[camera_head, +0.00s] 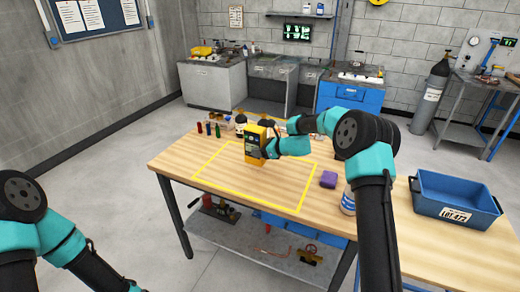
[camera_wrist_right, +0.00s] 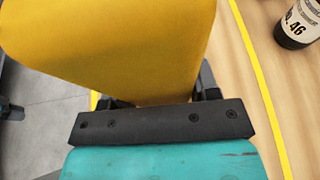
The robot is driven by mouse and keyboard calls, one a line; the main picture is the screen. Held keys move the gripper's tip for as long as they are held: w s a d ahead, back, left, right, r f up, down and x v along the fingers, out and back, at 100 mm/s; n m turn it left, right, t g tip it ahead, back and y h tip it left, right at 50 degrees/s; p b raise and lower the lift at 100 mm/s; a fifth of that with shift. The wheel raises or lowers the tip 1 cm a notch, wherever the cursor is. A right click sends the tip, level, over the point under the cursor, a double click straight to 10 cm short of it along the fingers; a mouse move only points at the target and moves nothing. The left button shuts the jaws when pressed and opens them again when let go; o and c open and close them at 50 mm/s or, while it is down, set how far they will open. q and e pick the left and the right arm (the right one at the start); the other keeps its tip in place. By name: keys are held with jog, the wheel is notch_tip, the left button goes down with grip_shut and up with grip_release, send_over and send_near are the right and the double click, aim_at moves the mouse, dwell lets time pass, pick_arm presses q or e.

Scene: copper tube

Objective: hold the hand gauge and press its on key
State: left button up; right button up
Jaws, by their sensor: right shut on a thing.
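The yellow hand gauge (camera_head: 253,150) is upright over the yellow-outlined area of the wooden table, with a dark face toward the head camera. I cannot tell whether its base touches the table. My right gripper (camera_head: 268,149) comes from the right and is shut on it. In the right wrist view the gauge's plain yellow body (camera_wrist_right: 120,45) fills the upper left, between the dark fingers of my right gripper (camera_wrist_right: 162,100). The on key is too small to make out. My left arm is at the lower left of the head view; its gripper is out of frame.
A blue bin (camera_head: 455,196) is at the far right. Small bottles (camera_head: 217,130) line the back left. The table's front left is clear.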

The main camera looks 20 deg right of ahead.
jog(key=shift+f, duration=2.4)
dwell(1.0)
pick_arm(q)
grip_shut()
pick_arm(e)
jog(key=shift+s+f, duration=0.1)
dwell(1.5)
pick_arm(q)
jog(key=shift+w, duration=0.1)
jog(key=w+d+r+t, duration=0.3)
jog(key=w+d, duration=0.1)
jog(key=w, duration=0.5)
jog(key=w+d+r+t+y, duration=0.15)
jog(key=w+d+t, duration=0.3)
jog(key=w, duration=0.45)
jog(key=w+d+r+t+h, duration=0.1)
jog(key=w+d+r+t, duration=0.25)
jog(key=w, duration=0.55)
jog(key=w+d+r+n+t+y, duration=0.1)
jog(key=w+d+r+t, duration=0.3)
jog(key=d+r, duration=0.6)
jog(key=w+d+r+n+t+y, duration=0.2)
jog(key=w+d+r+t, duration=0.3)
jog(key=d+r, duration=0.6)
jog(key=shift+r+n+t, duration=0.3)
jog(key=shift+r, duration=0.3)
